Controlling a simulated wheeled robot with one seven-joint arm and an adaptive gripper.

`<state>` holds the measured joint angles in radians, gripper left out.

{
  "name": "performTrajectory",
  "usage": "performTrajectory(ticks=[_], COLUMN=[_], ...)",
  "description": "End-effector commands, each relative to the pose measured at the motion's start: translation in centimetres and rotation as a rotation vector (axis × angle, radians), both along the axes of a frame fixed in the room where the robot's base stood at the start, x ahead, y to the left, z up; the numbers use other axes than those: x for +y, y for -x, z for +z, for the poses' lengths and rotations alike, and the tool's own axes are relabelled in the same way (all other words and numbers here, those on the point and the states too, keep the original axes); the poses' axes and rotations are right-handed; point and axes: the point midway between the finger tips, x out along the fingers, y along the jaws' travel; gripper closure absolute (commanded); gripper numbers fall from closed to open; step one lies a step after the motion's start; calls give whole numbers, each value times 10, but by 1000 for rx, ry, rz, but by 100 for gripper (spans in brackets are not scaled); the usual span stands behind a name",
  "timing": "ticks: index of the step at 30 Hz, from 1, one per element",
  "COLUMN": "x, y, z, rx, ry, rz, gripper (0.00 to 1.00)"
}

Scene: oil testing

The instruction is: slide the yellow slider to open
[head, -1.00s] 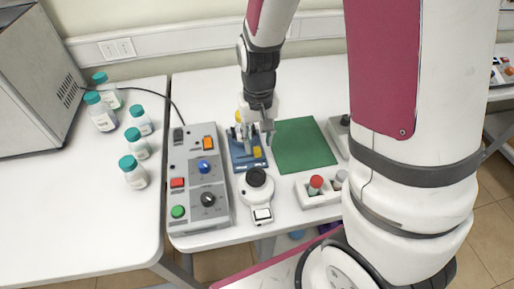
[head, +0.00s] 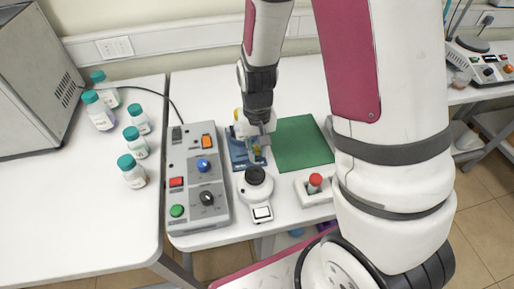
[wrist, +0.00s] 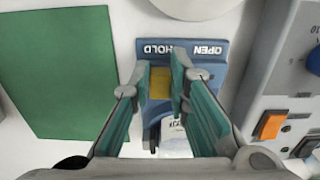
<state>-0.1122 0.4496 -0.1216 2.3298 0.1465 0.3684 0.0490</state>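The yellow slider (wrist: 160,82) sits on a small blue device (wrist: 216,62) under the HOLD label, with the OPEN label to its right in the wrist view. In the head view the blue device (head: 236,153) stands right of the grey control panel, and the yellow slider (head: 257,150) shows only partly beside my fingers. My gripper (wrist: 161,84) is down at the slider. One fingertip is on each side of it, and both appear to press against it. The lower part of the device is partly hidden by the fingers.
The grey control panel (head: 187,220) is close on the left. A white round instrument (head: 256,190) stands in front. A green mat (head: 305,148) lies to the right, with a white holder with a red-topped item (head: 315,182) nearby. Several teal-capped bottles (head: 134,172) stand on the left table.

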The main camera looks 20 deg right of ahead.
Motion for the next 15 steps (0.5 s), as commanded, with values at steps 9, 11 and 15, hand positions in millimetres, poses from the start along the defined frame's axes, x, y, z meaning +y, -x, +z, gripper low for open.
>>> performTrajectory(ticks=[9, 11, 15], x=[31, 40, 51], y=[-5, -7, -9], z=[1, 1, 0], rx=[1, 1, 1], ry=[0, 0, 0], rz=[5, 5, 1], gripper=[100, 100, 100])
